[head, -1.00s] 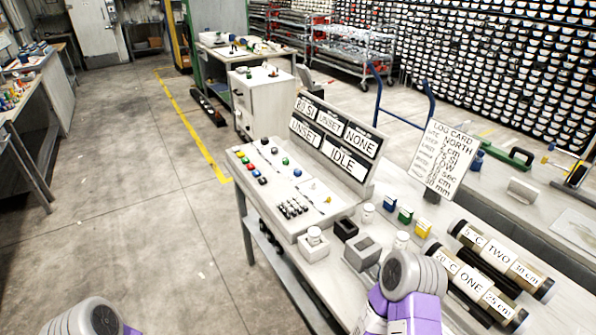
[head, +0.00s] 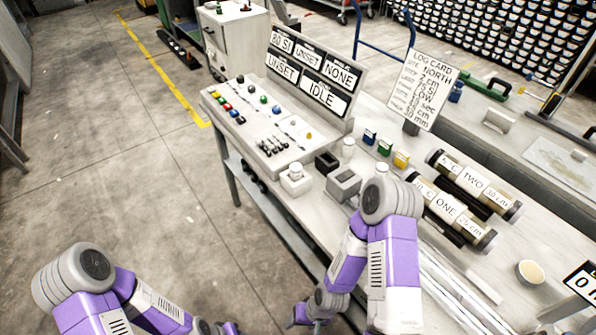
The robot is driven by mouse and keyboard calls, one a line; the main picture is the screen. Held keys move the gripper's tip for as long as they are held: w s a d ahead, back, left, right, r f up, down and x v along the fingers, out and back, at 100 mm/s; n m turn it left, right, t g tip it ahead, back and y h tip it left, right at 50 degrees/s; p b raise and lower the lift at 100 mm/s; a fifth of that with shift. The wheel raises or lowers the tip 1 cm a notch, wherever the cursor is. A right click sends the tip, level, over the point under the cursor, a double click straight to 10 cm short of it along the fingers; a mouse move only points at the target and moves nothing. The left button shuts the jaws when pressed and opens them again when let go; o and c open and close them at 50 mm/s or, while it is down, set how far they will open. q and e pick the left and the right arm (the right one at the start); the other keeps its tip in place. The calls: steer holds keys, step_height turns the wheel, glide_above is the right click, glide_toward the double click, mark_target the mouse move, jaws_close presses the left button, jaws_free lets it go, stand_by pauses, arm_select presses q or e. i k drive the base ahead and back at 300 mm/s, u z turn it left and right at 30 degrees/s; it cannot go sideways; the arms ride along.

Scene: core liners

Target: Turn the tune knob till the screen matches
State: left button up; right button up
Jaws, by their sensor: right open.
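The console (head: 235,92) stands on the bench with coloured buttons, several small round knobs (head: 264,99) and a row of black switches. I cannot tell which knob is the tune knob. Its screen (head: 313,80) shows plates reading about "80 SI", "UNSET", "NONE", "UNSET" and "IDLE". The log card (head: 421,88) stands right of it, headed "LOG CARD" with "NORTH" below; smaller lines are hard to read. My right gripper (head: 312,319) is open at the bottom edge, in front of the bench and well away from the console. My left gripper (head: 228,328) is barely in view at the bottom edge.
Two labelled core tubes, ONE (head: 452,211) and TWO (head: 474,184), lie on the bench at right. Open floor lies left of the bench.

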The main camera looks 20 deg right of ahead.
mark_target(277, 110)
steer(key=u, duration=0.6)
steer(key=i, duration=1.3)
steer(key=z, duration=0.65)
